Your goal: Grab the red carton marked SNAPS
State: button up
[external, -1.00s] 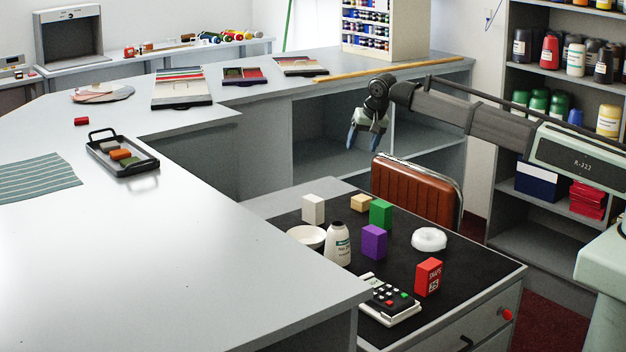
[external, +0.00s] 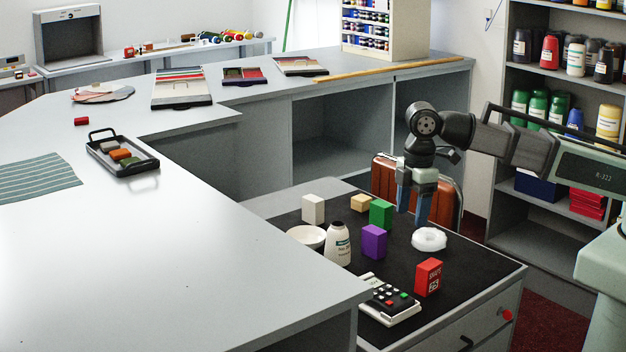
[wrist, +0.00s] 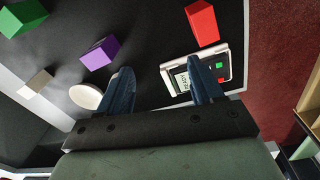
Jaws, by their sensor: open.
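The red carton marked SNAPS (external: 428,277) stands upright on the black mat, near its right front edge. In the wrist view the red carton (wrist: 202,22) shows at the top, right of centre, beyond my fingertips and apart from them.
A calculator (external: 390,300) lies left of the carton.

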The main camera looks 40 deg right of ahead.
aim_at(430, 264)
jog(key=s+n, duration=0.3)
jog(key=s, duration=0.4)
jog(key=shift+a+f, duration=0.15)
jog(key=shift+f, duration=3.25)
jog(key=shift+a+f, duration=0.15)
jog(key=shift+f, duration=3.25)
jog(key=c, duration=1.1)
